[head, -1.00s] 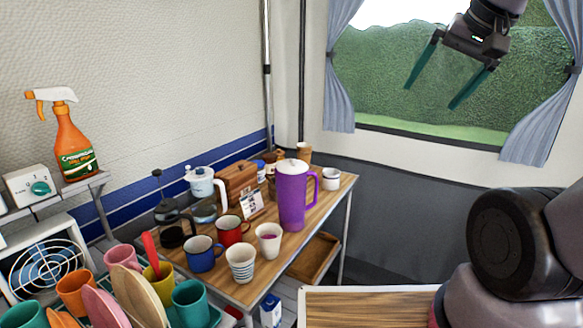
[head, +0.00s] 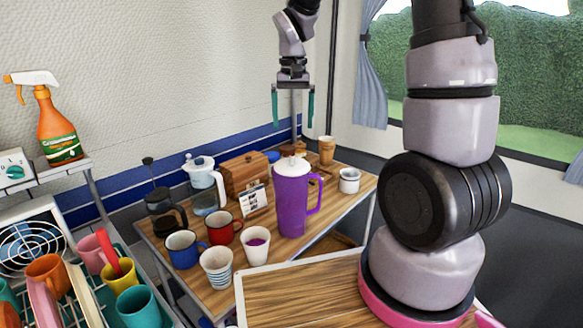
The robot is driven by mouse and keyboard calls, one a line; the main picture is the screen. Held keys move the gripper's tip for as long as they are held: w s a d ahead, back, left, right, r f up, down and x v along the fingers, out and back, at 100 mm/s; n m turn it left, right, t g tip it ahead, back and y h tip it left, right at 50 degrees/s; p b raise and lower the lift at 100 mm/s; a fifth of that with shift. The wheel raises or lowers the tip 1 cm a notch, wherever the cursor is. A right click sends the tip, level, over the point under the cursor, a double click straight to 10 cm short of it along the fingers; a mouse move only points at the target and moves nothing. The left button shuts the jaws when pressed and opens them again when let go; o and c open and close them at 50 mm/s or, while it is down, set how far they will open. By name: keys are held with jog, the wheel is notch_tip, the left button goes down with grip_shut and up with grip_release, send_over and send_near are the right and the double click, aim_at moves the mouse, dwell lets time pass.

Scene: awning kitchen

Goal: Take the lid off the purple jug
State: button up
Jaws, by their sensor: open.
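The purple jug (head: 290,203) stands upright on the wooden table, with its handle to the right. Its pale lid (head: 292,166) sits on top. My gripper (head: 292,122) points down above the lid in the picture, with two green fingers spread apart and nothing between them. There is a visible gap between the fingertips and the lid. I cannot tell from this view whether the gripper is directly over the jug or behind it.
Around the jug stand a white cup (head: 349,181), a purple-filled cup (head: 256,245), a red mug (head: 223,228), a blue mug (head: 184,249), a wooden box (head: 244,177) and a white-lidded pitcher (head: 205,188). A dish rack (head: 66,303) is at lower left. A wood-topped surface (head: 300,290) is in front.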

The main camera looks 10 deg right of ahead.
aim_at(292, 159)
notch_tip(292, 159, down, 11)
jog(key=shift+a+r, duration=0.1)
jog(key=shift+a, duration=0.05)
jog(key=c, duration=1.2)
